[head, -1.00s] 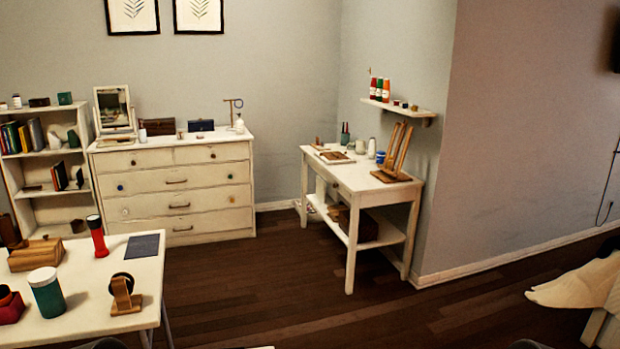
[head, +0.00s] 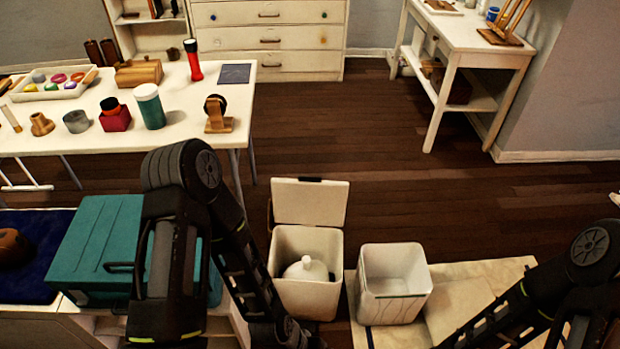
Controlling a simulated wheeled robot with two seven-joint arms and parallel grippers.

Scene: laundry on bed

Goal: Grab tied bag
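A white tied bag (head: 306,269) with a knobbed top sits inside a white bin (head: 307,299) whose lid (head: 310,202) stands open at the back. Only the upper part of the bag shows; the bin walls hide the rest. My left arm comes down just left of this bin, and its lower end runs to the bottom edge of the head view. My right arm is at the lower right, well apart from the bag. Neither gripper's fingers show.
A second white bin (head: 393,309), open and seemingly empty, stands right of the first on a pale mat (head: 480,281). A teal box (head: 98,245) lies at left, partly behind my arm. A white table (head: 188,103) holds several objects. Bare wood floor (head: 330,125) lies beyond.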

